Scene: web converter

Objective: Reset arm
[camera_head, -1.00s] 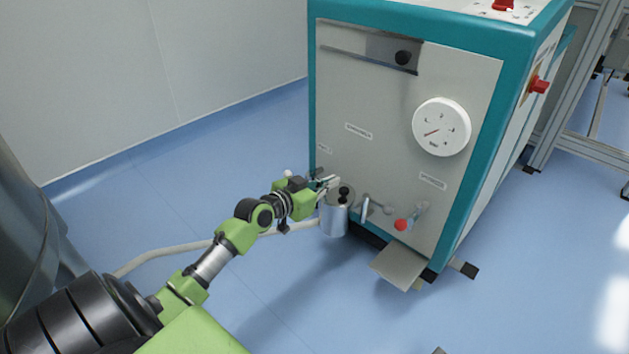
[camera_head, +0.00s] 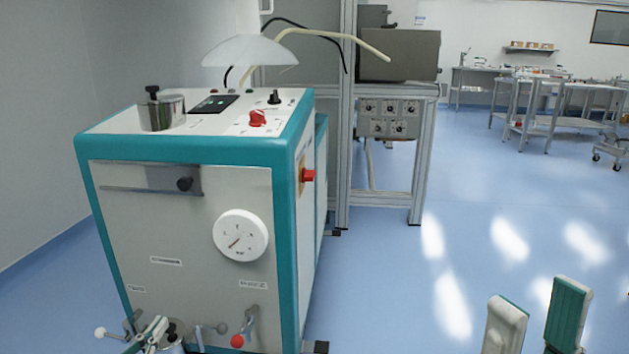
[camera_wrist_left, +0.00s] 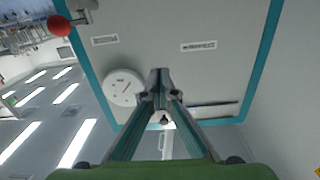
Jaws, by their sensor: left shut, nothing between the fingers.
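My left gripper (camera_head: 152,335) shows at the bottom edge of the head view, in front of the lower front of the teal and grey machine (camera_head: 185,220). In the left wrist view its two fingers (camera_wrist_left: 160,88) meet at the tips with nothing between them. A metal pot with a black knob (camera_head: 173,328) is just right of it, mostly cut off by the frame edge; I cannot tell whether they touch. My right gripper (camera_head: 537,318) is at the bottom right, its two pads apart and empty over the floor.
The machine carries a white dial (camera_head: 240,235), a red side knob (camera_head: 308,175) and a red-tipped lever (camera_head: 238,341). A metal pot (camera_head: 162,112) stands on its top. A metal frame (camera_head: 345,120) is behind. The blue floor (camera_head: 480,200) to the right is open.

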